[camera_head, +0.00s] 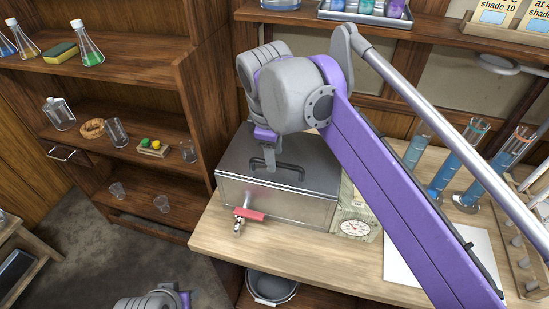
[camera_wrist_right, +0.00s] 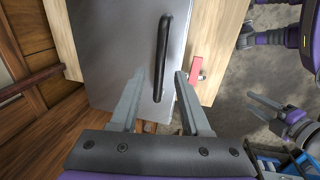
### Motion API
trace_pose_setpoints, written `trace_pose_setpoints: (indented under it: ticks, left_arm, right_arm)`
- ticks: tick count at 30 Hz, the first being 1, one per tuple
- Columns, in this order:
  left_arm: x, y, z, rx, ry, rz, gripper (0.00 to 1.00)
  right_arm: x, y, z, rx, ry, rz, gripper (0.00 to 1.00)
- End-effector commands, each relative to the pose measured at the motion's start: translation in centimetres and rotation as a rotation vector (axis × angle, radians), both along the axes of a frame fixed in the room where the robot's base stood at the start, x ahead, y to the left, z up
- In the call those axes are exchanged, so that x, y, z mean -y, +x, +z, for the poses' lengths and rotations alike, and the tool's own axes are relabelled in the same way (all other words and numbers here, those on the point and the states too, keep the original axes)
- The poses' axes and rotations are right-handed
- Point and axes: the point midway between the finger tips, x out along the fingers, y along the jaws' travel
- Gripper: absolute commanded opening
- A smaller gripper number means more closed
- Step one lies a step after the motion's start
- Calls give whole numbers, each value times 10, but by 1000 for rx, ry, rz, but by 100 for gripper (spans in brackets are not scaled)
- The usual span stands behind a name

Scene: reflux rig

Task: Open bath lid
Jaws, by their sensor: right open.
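The metal bath (camera_head: 277,205) stands on the wooden bench with its lid (camera_head: 318,165) lying closed on top. The lid has a dark bar handle (camera_head: 288,168), which also shows in the wrist view (camera_wrist_right: 162,55). My right gripper (camera_head: 268,160) is open just over the handle's left part. In the wrist view its two fingers (camera_wrist_right: 158,75) are apart, with the handle's near end between them in the picture. I cannot tell if they touch it. My left gripper (camera_wrist_right: 266,112) shows small at the right of the wrist view, its fingers apart, away from the bath.
A red-handled tap (camera_head: 248,214) sticks out of the bath's front. A dial gauge (camera_head: 355,228) and blue-filled cylinders (camera_head: 445,175) stand to the right. Shelves with glassware (camera_head: 115,130) are at the left.

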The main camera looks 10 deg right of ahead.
Motion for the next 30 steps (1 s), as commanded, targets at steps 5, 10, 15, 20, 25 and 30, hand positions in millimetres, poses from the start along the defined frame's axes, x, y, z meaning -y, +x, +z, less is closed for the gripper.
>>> trace_pose_setpoints:
  ticks: [5, 10, 15, 20, 25, 30]
  left_arm:
    - [0, 0, -2, -1, 0, 0, 50]
    - [0, 0, -2, -1, 0, 0, 50]
    - [0, 0, -2, -1, 0, 0, 50]
    - [0, 0, -2, -1, 0, 0, 50]
    - [0, 0, -2, -1, 0, 0, 50]
    - [0, 0, -2, -1, 0, 0, 50]
  right_arm:
    - [1, 2, -14, 0, 0, -1, 47]
    - [1, 3, -16, 0, 1, -1, 47]
    - [1, 3, -16, 0, 1, -1, 40]
    - [1, 3, -16, 0, 1, -1, 11]
    - [1, 3, -15, 0, 1, -1, 0]
    - [1, 3, -15, 0, 1, -1, 0]
